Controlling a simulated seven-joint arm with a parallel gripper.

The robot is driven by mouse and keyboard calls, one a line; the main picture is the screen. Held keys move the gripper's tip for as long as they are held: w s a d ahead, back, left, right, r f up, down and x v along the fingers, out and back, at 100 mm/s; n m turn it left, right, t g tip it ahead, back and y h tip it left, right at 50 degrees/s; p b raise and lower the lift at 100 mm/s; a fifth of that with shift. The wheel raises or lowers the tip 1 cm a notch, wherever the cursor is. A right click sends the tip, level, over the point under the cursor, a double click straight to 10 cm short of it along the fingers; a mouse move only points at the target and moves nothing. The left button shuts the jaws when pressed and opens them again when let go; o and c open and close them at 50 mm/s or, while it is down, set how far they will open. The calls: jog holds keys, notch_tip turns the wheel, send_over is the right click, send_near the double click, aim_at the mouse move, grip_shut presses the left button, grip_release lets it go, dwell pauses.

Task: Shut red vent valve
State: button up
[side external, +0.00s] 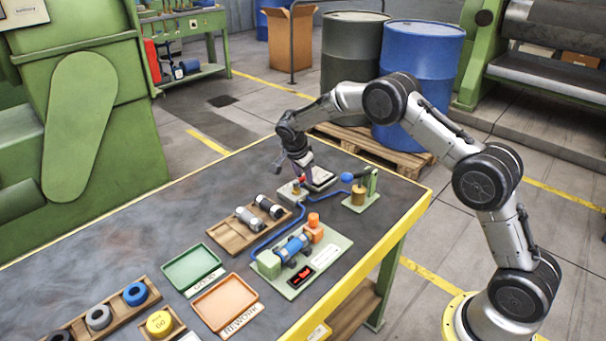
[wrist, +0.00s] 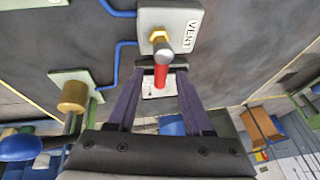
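The vent valve sits on a pale plate marked VENT (wrist: 183,17), with a brass stem (wrist: 157,36), a grey metal hub and a red lever (wrist: 161,77). In the wrist view the lever runs from the hub toward my gripper. My gripper (wrist: 162,68) has its two purple fingers on either side of the red lever, with dark fingertips close to it. I cannot tell whether they touch it. In the side view my gripper (side external: 300,169) points down just above the valve's red part (side external: 303,179), partly covering the plate.
A brass cylinder (side external: 358,194) and a blue knob (side external: 346,177) stand right of the valve. Blue tubing leads to a green-based assembly (side external: 328,256) in front. A wooden tray (side external: 233,236) with metal cylinders lies front left. Green (side external: 192,268) and orange (side external: 224,301) trays lie nearer.

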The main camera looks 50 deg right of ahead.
jog(key=v, duration=1.4)
